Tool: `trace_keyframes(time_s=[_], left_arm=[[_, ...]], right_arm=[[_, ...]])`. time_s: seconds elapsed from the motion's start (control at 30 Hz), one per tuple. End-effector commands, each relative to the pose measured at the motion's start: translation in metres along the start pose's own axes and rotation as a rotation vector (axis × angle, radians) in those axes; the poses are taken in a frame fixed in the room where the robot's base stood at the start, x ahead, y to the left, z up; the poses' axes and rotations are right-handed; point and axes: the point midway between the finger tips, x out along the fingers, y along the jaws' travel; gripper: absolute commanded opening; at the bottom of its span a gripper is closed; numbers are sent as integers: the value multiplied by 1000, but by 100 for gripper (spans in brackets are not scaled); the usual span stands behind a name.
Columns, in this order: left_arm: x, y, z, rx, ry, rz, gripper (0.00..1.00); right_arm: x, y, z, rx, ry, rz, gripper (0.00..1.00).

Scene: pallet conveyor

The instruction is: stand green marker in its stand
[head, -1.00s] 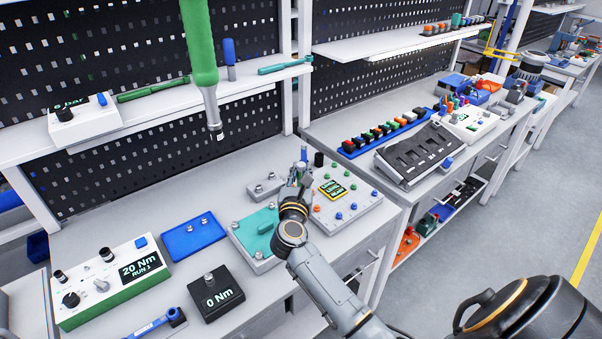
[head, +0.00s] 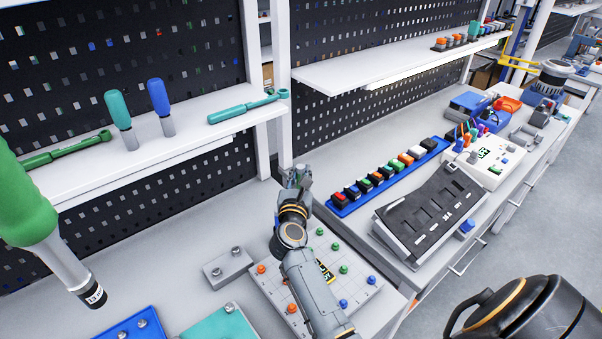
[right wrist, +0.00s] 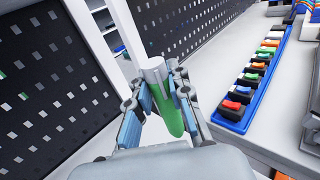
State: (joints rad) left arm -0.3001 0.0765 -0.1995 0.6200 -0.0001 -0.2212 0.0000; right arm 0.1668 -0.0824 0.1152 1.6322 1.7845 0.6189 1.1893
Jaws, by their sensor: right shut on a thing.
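My right gripper (head: 296,178) is raised above the bench, just in front of the white shelf post. In the right wrist view, its fingers (right wrist: 165,85) are shut on the green marker (right wrist: 172,114). The marker has a green body and a pale grey end (right wrist: 153,68), and it is tilted between the fingers. In the head view the marker is hidden by the gripper or too small to make out. Several upright coloured pen-like things (head: 474,130) stand behind a white instrument box; I cannot tell whether their holder is the marker stand. My left gripper is not in view.
A blue rail of coloured switches (head: 388,176) and a dark sloped tray (head: 432,212) lie on the right bench. A board with coloured knobs (head: 358,277) is below my right arm. Shelves (head: 390,62) overhang the back.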

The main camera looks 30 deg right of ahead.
Motion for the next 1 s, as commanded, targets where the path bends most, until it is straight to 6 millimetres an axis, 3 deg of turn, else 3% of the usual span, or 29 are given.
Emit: trace_keyframes(time_s=[0.27, 0.6, 1.0], left_arm=[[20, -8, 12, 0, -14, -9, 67], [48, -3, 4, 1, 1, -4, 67], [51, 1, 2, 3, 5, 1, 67]], right_arm=[[0, 0, -22, -1, -1, 0, 0], [0, 0, -52, 0, 0, -1, 0], [0, 0, -55, 0, -1, 0, 0]])
